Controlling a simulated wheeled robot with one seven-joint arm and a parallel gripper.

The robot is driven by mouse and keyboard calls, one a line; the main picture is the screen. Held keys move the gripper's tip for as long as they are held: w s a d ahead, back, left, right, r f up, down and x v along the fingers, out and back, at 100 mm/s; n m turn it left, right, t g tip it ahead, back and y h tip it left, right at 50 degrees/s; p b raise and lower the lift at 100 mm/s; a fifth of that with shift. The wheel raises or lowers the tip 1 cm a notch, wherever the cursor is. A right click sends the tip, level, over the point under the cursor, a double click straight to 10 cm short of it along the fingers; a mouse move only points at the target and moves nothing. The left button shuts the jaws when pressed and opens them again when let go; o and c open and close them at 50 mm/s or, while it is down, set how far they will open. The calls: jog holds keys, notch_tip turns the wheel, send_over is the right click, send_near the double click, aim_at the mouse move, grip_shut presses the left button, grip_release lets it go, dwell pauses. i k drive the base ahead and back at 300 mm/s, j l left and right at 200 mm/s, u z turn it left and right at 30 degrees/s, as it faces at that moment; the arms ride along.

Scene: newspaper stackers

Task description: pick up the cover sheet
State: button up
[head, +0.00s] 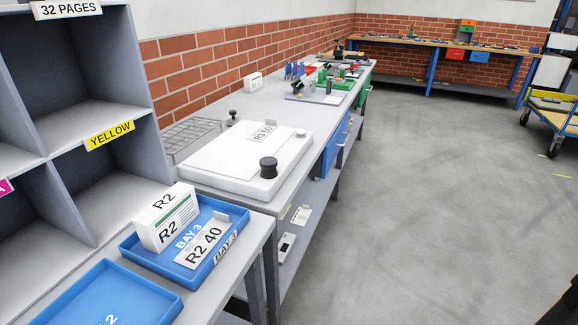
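A plain white sheet (228,150) lies flat on a thick white slab (228,184) on the grey bench at centre left. It looks like the cover sheet, but no wording on it can be read. A small R3 50 sign (263,133) stands at its far right part. A dark round knob (268,167) sits on the slab's front right corner, beside the sheet. My gripper is not in view.
A blue BAY 3 tray (204,204) holds a white R2 stack (167,217) and an R2 40 sign (202,246). Another blue tray (150,301) lies nearer. Grey pigeonholes (90,123) rise at left. Tools crowd the bench's far end.

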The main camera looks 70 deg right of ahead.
aim_at(259, 135)
jog(key=z, duration=1.1)
